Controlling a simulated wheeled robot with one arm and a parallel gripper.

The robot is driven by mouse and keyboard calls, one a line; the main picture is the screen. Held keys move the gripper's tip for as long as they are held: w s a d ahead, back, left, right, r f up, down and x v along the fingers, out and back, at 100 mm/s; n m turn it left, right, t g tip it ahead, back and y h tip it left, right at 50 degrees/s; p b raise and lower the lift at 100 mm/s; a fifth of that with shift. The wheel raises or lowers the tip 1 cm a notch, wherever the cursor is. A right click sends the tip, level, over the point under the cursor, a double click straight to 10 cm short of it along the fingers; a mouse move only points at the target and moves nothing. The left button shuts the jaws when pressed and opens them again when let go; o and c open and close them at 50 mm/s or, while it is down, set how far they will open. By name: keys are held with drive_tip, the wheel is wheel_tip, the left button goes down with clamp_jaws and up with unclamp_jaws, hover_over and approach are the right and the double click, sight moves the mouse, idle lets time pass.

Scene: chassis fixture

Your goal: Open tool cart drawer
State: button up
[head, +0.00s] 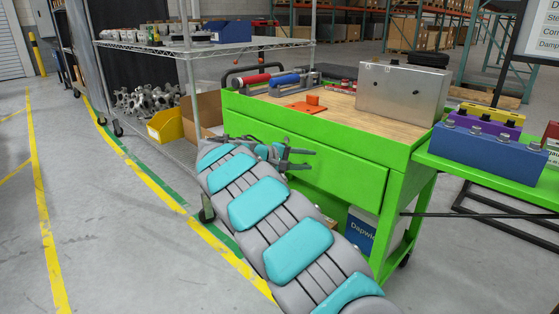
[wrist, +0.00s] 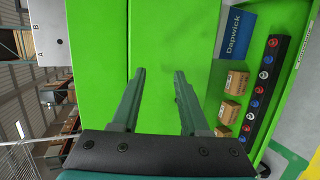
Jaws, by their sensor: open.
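The green tool cart (head: 400,150) has a wooden top and a wide green drawer front (head: 335,178) below it. My gripper (head: 300,160) is in front of the drawer front, near its upper left part, with my arm covering the lower left of the cart. In the wrist view, which is turned sideways, the two fingers (wrist: 160,78) are apart with nothing seen between them but the green drawer front (wrist: 155,35). No handle shows clearly in either view. The drawer looks shut or nearly so. I cannot tell whether the fingers touch it.
A metal case (head: 402,92) and red and blue tools stand on the cart top. A blue fixture block (head: 488,145) sits on a green side shelf at right. A wire rack (head: 180,55) stands at left. Open floor (head: 110,230) lies left. Cardboard boxes (wrist: 235,83) show below the drawer.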

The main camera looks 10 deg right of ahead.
drive_tip(key=w+a+f+n+t, duration=0.2)
drive_tip(key=w+a+f+t, duration=0.25)
drive_tip(key=w+a, duration=0.6)
drive_tip(key=shift+g+y, duration=0.25)
drive_tip(key=shift+y, duration=0.15)
drive_tip(key=shift+s+f+p+x, duration=0.1)
drive_tip(key=shift+p+x, duration=0.05)
drive_tip(key=shift+x, duration=0.8)
drive_tip(key=shift+s+f+p+x, duration=0.1)
drive_tip(key=shift+f+p+x, duration=0.1)
drive_tip(key=shift+x, duration=0.75)
drive_tip(key=shift+s+f+p+x, duration=0.1)
drive_tip(key=shift+p+x, duration=0.05)
drive_tip(key=shift+x, duration=0.8)
drive_tip(key=shift+d, duration=0.1)
clamp_jaws()
